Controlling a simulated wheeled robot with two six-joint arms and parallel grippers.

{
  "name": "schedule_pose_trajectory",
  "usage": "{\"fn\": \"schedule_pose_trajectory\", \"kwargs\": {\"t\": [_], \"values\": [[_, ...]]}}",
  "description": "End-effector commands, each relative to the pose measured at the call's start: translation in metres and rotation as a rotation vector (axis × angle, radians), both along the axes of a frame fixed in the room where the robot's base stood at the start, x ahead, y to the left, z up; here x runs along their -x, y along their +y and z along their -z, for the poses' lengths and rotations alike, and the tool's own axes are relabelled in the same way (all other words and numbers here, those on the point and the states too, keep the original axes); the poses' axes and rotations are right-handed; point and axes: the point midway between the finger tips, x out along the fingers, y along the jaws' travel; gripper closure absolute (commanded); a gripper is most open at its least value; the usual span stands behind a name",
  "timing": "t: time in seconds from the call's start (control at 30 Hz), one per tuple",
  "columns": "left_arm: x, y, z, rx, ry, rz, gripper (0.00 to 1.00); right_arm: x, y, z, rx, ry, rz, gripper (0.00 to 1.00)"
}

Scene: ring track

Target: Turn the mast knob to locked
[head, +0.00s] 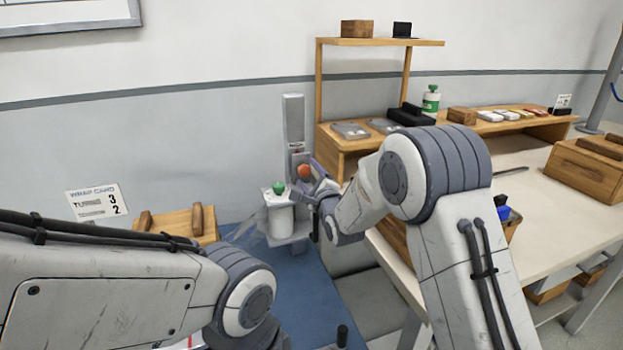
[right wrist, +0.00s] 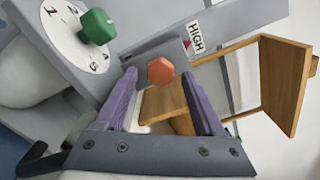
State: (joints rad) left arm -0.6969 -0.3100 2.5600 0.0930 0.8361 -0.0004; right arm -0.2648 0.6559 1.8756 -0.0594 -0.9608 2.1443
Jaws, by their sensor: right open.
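The grey mast (head: 293,125) stands against the wall and carries an orange knob (head: 304,171). In the right wrist view the orange knob (right wrist: 160,71) shows between and just beyond the two purple fingertips of my right gripper (right wrist: 159,78). A "HIGH" label with a red mark (right wrist: 197,37) is on the mast beside it. My right gripper (head: 316,182) is open at the mast; I cannot tell whether it touches the knob. A green knob (right wrist: 97,26) sits on a numbered white dial (right wrist: 72,40). My left gripper is out of view.
A white roll (head: 279,219) stands below the green knob. A wooden shelf unit (head: 330,140) stands close to the right of the mast. The worktable (head: 530,210) holds wooden boxes and a green bottle (head: 431,99). A wrap card (head: 97,201) hangs on the left wall.

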Motion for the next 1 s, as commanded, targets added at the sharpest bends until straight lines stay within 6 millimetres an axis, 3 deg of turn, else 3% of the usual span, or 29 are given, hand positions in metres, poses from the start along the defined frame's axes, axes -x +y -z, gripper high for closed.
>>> {"fn": "schedule_pose_trajectory", "kwargs": {"t": [0.17,0.6,1.0], "values": [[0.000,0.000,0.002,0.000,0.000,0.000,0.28,0.015,-0.005,0.000,0.001,0.000,0.000,0.29],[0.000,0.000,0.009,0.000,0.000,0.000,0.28,0.087,-0.030,0.000,0.000,0.000,0.002,0.29],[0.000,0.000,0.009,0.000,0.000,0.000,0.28,0.099,-0.033,0.000,0.000,0.000,0.001,0.29]]}}
